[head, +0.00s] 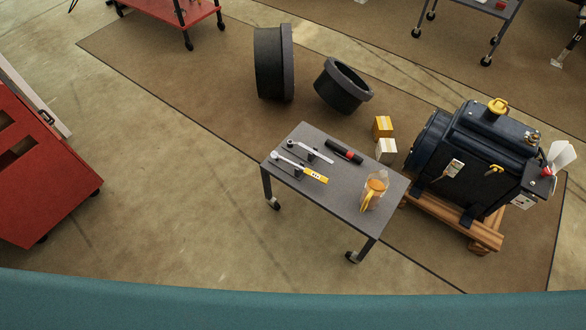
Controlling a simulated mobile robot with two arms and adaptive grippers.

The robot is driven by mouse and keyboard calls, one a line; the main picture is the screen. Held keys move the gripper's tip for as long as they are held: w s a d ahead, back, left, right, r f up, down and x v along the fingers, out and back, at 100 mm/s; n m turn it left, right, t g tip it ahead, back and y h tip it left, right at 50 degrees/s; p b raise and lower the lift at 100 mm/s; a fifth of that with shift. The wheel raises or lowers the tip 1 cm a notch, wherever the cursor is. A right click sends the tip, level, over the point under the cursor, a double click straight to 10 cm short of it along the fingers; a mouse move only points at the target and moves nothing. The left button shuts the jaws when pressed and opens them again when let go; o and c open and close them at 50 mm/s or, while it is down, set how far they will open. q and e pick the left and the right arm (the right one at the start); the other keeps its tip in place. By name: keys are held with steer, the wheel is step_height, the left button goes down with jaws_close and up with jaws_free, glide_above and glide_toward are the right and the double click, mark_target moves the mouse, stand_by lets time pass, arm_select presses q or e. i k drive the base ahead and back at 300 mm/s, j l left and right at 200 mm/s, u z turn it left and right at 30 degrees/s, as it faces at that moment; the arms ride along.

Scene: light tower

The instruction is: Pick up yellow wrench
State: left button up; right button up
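The yellow wrench (314,176) lies on the dark grey top of a small wheeled table (345,199) in the head view. It has a yellow handle with dark marks and a metal head toward the left edge of the table. A second wrench (318,154) with a pale handle lies just behind it, apart and roughly parallel. Neither of my grippers shows in the head view, and nothing is touching the yellow wrench handle from above.
A black and red tool (344,151) and a clear bottle with an orange-yellow part (374,189) share the table. A large dark blue machine (480,150) stands right of it. A red cabinet (40,170) is left; floor between is clear.

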mark_target(275, 154)
steer(key=i+j+z, duration=0.35)
steer(key=j+z, duration=0.2)
steer(key=i+j+z, duration=0.25)
steer(key=j, duration=0.25)
steer(key=j+z, duration=0.55)
steer(key=j, duration=0.2)
